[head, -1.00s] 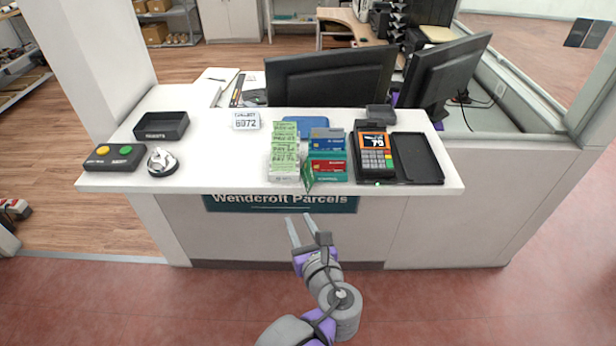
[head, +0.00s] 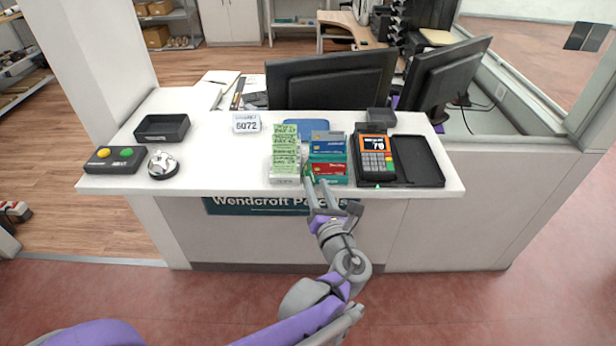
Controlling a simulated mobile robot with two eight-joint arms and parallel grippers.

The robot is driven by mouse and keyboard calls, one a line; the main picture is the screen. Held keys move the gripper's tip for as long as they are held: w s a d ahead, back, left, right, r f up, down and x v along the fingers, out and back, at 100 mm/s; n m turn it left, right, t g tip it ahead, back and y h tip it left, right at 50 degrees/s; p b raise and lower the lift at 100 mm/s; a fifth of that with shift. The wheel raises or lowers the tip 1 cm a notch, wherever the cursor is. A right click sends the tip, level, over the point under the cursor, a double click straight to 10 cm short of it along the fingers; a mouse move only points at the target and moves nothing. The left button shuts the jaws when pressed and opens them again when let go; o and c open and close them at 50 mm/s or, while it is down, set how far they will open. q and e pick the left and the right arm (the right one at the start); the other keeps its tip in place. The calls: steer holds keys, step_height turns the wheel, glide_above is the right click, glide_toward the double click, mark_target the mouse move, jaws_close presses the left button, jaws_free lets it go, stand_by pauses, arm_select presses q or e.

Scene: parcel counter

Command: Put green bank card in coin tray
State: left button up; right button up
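The green bank card (head: 308,170) stands tilted at the counter's front, between the ticket stacks and the card rack; it is small and partly hidden by a fingertip. My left gripper (head: 317,183) is at the counter's front edge with its two fingers apart. Its left fingertip overlaps the green card in the picture; I cannot tell whether they touch. A flat, empty black tray (head: 432,178) lies right of the card terminal, and a small black box (head: 380,115) stands behind it; no label shows which is the coin tray. My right gripper is not in view.
Green ticket stacks (head: 285,150) stand left of the card, and a rack of bank cards (head: 328,160) right of it. The card terminal (head: 375,158) stands farther right. A black labelled tray (head: 162,128), button box (head: 115,158) and bell (head: 163,165) are at left. Monitors (head: 330,80) stand behind.

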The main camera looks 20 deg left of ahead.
arm_select(q)
steer(key=shift+x, duration=1.2)
jaws_close()
steer(key=shift+r, duration=0.15)
